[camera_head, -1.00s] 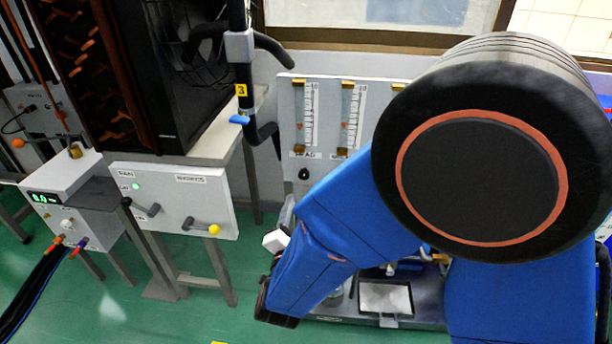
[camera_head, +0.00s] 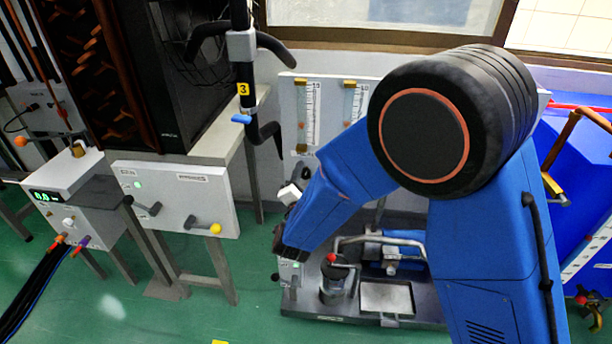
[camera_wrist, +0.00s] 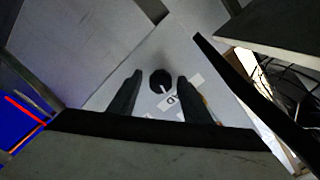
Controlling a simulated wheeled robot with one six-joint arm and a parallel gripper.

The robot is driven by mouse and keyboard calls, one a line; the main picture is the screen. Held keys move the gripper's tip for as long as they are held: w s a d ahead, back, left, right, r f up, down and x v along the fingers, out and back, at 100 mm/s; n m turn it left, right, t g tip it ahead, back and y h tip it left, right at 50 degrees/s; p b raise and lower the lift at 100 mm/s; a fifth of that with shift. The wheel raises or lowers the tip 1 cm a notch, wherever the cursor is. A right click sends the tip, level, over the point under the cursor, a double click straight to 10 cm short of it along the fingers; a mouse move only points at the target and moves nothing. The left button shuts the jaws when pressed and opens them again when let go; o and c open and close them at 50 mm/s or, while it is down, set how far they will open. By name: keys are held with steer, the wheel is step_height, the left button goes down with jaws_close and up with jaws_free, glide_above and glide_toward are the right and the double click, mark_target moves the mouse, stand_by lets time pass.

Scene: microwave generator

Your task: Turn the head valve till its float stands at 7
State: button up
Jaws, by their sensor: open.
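The head valve is a round black knob (camera_wrist: 161,82) with a pale pointer line, on a pale panel in the wrist view. My gripper (camera_wrist: 159,76) is open, with one finger to each side of the knob in that view; whether the fingers touch it I cannot tell. In the head view, the head flow tube (camera_head: 308,112) stands at the left of the meter panel. Its small orange float (camera_head: 301,125) appears below the middle of the scale; the number is too small to read. The knob is hidden there behind my wrist.
A second flow tube (camera_head: 349,103) stands to the right of the first. A black pipe with a blue lever (camera_head: 241,119) hangs left of the panel. Below is a bench unit with a tray (camera_head: 387,298). A control box with a yellow-knobbed lever (camera_head: 215,228) stands left.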

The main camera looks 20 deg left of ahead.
steer(key=shift+w, duration=0.2)
steer(key=c, duration=1.1)
steer(key=shift+n, duration=0.3)
steer(key=n, duration=0.4)
steer(key=shift+a, duration=0.1)
steer(key=shift+n, duration=2.1)
